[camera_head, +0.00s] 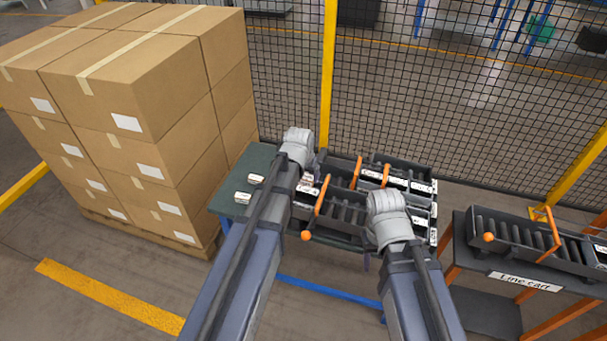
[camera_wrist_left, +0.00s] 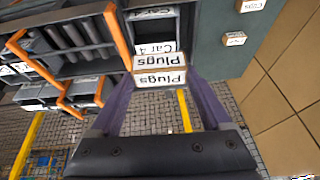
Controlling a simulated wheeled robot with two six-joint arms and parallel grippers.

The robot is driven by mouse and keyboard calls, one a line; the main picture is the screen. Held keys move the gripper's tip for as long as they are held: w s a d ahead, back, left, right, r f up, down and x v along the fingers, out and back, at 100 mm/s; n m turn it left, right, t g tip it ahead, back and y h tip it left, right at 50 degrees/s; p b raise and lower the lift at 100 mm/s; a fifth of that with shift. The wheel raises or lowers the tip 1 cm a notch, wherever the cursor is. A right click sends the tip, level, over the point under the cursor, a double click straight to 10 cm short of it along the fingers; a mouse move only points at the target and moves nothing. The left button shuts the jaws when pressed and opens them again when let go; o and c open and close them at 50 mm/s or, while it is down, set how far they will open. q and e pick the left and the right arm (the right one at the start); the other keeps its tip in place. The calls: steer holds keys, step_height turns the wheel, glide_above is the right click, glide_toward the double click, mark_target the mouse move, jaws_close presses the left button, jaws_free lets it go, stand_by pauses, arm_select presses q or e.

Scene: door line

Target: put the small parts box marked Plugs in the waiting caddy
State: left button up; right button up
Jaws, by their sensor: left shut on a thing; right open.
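The small parts box marked Plugs (camera_wrist_left: 160,77) is between the fingers of my left gripper (camera_wrist_left: 160,92) in the left wrist view. Beside the held box in the wrist view is a dark caddy compartment with a label reading Car 4 (camera_wrist_left: 155,47). In the head view, dark caddies with orange handles (camera_head: 342,207) stand on the bench. My right gripper (camera_head: 367,262) is open at their front, largely hidden by its wrist.
Two small white-labelled boxes (camera_head: 249,189) lie on the green bench top (camera_head: 226,190). Stacked cartons (camera_head: 150,110) stand left. A line cart (camera_head: 525,283) at right carries another dark caddy (camera_head: 520,238). A mesh fence (camera_head: 440,100) stands behind the bench.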

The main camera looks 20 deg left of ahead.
mark_target(304, 192)
arm_select(q)
steer(key=shift+f+b, duration=4.2)
steer(key=shift+f, duration=0.15)
steer(key=o, duration=1.2)
steer(key=shift+r, duration=0.15)
steer(key=p+v, duration=0.7)
steer(key=shift+s+r, duration=0.15)
steer(key=shift+r, duration=0.15)
step_height(304, 192, up, 8)
steer(key=p, duration=0.8)
